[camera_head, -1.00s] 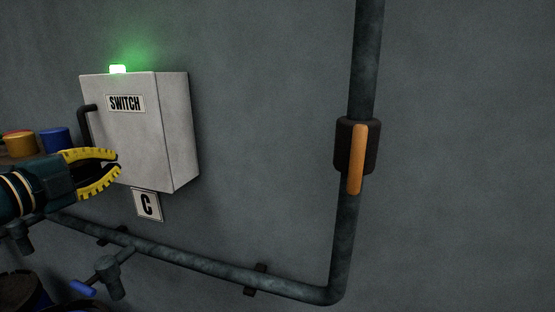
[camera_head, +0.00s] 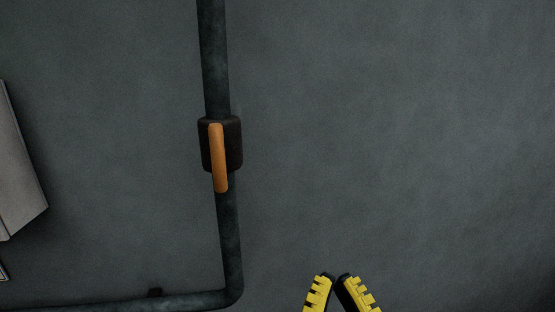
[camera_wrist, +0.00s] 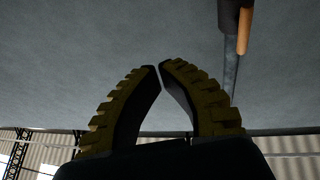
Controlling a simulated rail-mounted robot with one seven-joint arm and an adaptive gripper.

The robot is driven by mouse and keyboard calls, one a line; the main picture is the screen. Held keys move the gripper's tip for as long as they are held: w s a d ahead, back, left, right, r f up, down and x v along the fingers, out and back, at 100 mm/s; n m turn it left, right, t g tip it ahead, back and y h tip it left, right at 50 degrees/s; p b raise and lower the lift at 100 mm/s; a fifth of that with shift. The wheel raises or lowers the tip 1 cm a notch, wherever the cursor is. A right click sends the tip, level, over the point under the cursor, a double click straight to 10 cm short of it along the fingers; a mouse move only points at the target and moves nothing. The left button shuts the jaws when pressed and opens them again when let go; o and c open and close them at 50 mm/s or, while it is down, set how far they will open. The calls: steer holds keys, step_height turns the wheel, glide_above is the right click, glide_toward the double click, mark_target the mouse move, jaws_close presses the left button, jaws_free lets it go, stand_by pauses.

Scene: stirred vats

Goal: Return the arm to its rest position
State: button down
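My gripper (camera_head: 335,277) shows at the bottom edge of the head view, right of the pipe. Its two yellow toothed fingers lean together, with their tips almost meeting and nothing between them. In the wrist view the fingers (camera_wrist: 159,67) also come together at the tips, empty. The rest of my arm is out of the head view. My gripper appears apart from everything around it.
A dark pipe (camera_head: 230,240) runs down the grey wall (camera_head: 420,130) and bends left at the bottom. It carries a valve with an orange handle (camera_head: 218,158), also in the wrist view (camera_wrist: 244,32). A grey box (camera_head: 18,170) is cut off at left. The wall at right is bare.

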step_height(320, 180, up, 14)
steer(key=s+d+p, duration=0.1)
steer(key=s+p, duration=0.1)
steer(key=p, duration=1.1)
steer(key=shift+n+p, duration=0.3)
steer(key=shift+p, duration=0.1)
steer(key=shift+r, duration=0.1)
